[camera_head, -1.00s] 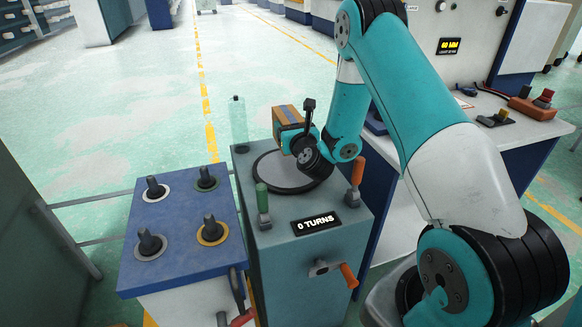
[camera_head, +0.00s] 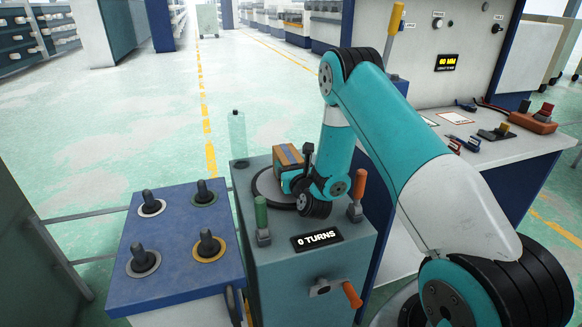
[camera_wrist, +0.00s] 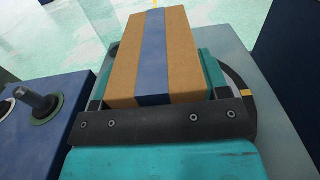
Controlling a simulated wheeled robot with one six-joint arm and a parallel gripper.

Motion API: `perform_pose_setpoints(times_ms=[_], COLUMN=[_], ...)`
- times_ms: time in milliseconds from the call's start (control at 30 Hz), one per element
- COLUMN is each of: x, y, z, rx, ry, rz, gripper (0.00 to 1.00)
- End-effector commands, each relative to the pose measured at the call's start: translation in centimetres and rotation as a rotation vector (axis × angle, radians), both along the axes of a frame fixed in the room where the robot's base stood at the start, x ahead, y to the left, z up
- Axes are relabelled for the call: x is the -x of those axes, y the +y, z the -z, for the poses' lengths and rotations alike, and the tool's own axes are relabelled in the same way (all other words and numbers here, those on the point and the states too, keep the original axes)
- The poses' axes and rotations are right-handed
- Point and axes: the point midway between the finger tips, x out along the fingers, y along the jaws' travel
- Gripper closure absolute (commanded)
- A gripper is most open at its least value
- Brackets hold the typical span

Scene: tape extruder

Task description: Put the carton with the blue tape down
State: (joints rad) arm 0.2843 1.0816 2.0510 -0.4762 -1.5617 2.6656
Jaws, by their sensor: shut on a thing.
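The brown carton (camera_head: 288,157) with a blue tape stripe is at the round turntable (camera_head: 264,190) on top of the grey-green machine. My gripper (camera_head: 292,181) is shut on it. In the wrist view the carton (camera_wrist: 186,55) fills the space between the jaws of my gripper (camera_wrist: 155,100), with the blue tape running along its middle. The carton is over the turntable, at or just above its surface; I cannot tell whether it touches. My arm hides part of the turntable.
A green handle (camera_head: 261,215) and an orange handle (camera_head: 358,187) stand on the machine beside the turntable. A display (camera_head: 317,238) reads "0 TURNS". A blue-topped stand (camera_head: 178,240) with several black knobs is at left. A clear greenish cylinder (camera_head: 238,135) stands behind.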

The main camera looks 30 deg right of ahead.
Motion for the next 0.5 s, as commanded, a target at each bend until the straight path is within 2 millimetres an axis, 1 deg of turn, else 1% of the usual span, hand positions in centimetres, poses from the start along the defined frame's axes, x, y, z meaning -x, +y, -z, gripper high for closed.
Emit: perform_pose_setpoints(times_ms=[67, 100, 200, 500], x=[-0.02, 0.01, 0.01, 0.02], y=[-0.04, -0.02, -0.02, -0.02], z=[0.25, 0.26, 0.20, 0.01], rx=[0.001, 0.001, 0.000, 0.000], ry=[-0.002, 0.001, 0.001, 0.001], rz=[0.001, 0.000, 0.000, 0.000], gripper=[0.71, 0.27, 0.07, 0.07])
